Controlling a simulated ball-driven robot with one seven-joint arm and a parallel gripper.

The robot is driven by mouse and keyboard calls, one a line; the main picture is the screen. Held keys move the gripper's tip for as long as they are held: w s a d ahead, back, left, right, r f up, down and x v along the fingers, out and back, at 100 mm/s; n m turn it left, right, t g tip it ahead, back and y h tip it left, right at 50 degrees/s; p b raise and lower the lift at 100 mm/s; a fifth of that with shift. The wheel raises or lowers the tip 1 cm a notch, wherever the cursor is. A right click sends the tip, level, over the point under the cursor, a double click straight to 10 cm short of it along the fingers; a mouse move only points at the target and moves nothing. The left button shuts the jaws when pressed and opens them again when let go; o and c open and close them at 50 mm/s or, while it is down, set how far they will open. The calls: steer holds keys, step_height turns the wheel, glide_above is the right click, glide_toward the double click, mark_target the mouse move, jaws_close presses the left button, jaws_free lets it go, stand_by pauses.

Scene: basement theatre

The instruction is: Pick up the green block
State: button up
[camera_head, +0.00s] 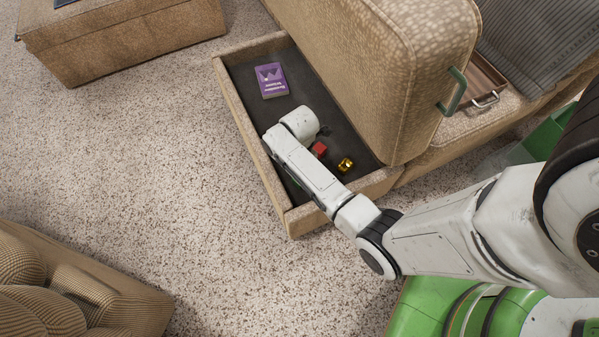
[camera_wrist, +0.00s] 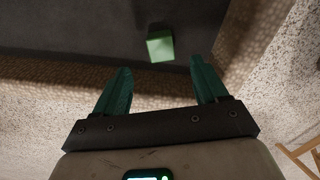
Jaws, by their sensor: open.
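In the wrist view the green block (camera_wrist: 160,46) sits on the dark floor of the open drawer, close to the drawer's wall. My gripper (camera_wrist: 165,75) shows there with its two teal fingers spread apart and nothing between them. The block lies beyond the fingertips, roughly midway between them, and is not touched. In the head view my arm reaches over the drawer and hides the fingers and most or all of the block.
The drawer (camera_head: 244,123) holds a purple box (camera_head: 271,80), a red block (camera_head: 319,150) and a yellow-black block (camera_head: 346,164). An upholstered seat part (camera_head: 400,70) stands over its right side. A tray (camera_head: 484,84) lies further right. Speckled carpet (camera_head: 150,150) is free at left.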

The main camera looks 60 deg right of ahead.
step_height(320, 180, down, 9)
steer(key=b, duration=0.5)
steer(key=shift+s+f, duration=0.1)
steer(key=shift+f, duration=0.1)
steer(key=shift+r, duration=0.1)
steer(key=c, duration=1)
